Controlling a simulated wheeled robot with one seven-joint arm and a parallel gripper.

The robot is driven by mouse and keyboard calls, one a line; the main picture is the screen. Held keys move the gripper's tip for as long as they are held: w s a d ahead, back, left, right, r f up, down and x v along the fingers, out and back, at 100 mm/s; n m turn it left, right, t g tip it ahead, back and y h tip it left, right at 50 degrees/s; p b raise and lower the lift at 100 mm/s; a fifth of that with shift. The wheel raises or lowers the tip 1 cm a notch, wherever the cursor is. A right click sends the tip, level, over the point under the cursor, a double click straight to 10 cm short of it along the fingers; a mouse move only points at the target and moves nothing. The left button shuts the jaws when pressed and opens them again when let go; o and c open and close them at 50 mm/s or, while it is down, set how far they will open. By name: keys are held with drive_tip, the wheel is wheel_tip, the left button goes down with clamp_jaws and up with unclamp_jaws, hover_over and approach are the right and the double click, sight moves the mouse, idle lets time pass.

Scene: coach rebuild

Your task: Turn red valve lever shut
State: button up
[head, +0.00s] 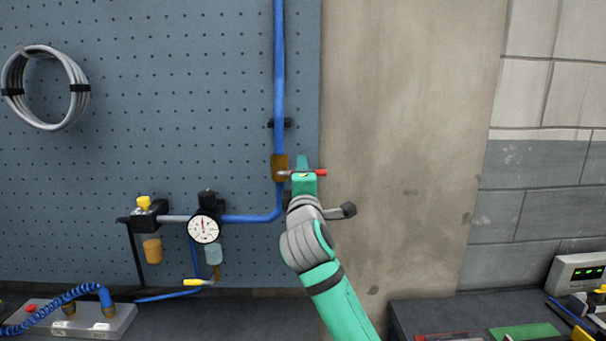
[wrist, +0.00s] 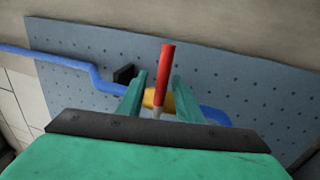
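The red valve lever (head: 321,172) sticks out to the right from the brass valve (head: 279,168) on the blue pipe (head: 279,75). It lies about level, across the upright pipe. My gripper (head: 303,173) is at the lever, with one green finger above it and one below. In the wrist view the red lever (wrist: 166,75) stands between the two fingers of my gripper (wrist: 158,80). A gap shows on the lever's left side; the right finger is very close to it, and I cannot tell whether they touch. The brass valve (wrist: 154,98) is partly hidden behind the lever and fingers.
A pressure gauge (head: 204,229) and a regulator with a yellow knob (head: 144,203) are on the pegboard (head: 180,90) at lower left. A coiled grey hose (head: 77,92) hangs at upper left. The beige wall (head: 410,110) right of the pegboard is bare.

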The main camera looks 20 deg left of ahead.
drive_tip(key=v, duration=1.1)
drive_tip(key=shift+w, duration=0.15)
idle(0.4)
